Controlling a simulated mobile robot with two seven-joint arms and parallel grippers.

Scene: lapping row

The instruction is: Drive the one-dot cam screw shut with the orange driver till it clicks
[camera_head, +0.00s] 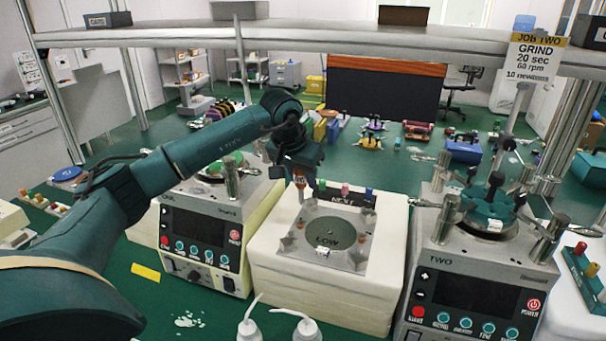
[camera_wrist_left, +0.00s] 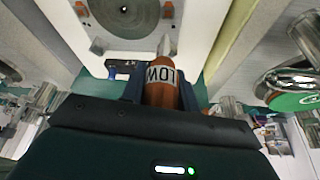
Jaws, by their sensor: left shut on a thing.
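My left gripper (camera_head: 302,172) is shut on the orange driver (camera_head: 299,181), which points down over the back left of the white block. The wrist view shows the driver's orange handle (camera_wrist_left: 162,92) with a LOW label between the fingers, and its pale shaft reaching towards the fixture. The grey fixture plate (camera_head: 300,262) holds a round disc (camera_head: 328,232) marked LOW; the disc also shows in the wrist view (camera_wrist_left: 125,12). Small corner pieces stand around the disc. I cannot make out dots on any screw, or whether the driver's tip touches one. My right gripper is not in view.
Machine TWO (camera_head: 470,285) stands right of the block, and another lapping machine (camera_head: 205,235) stands left. Coloured pegs (camera_head: 345,189) line the block's back edge. Two white bottles (camera_head: 307,330) stand in front. A shelf (camera_head: 300,36) crosses above.

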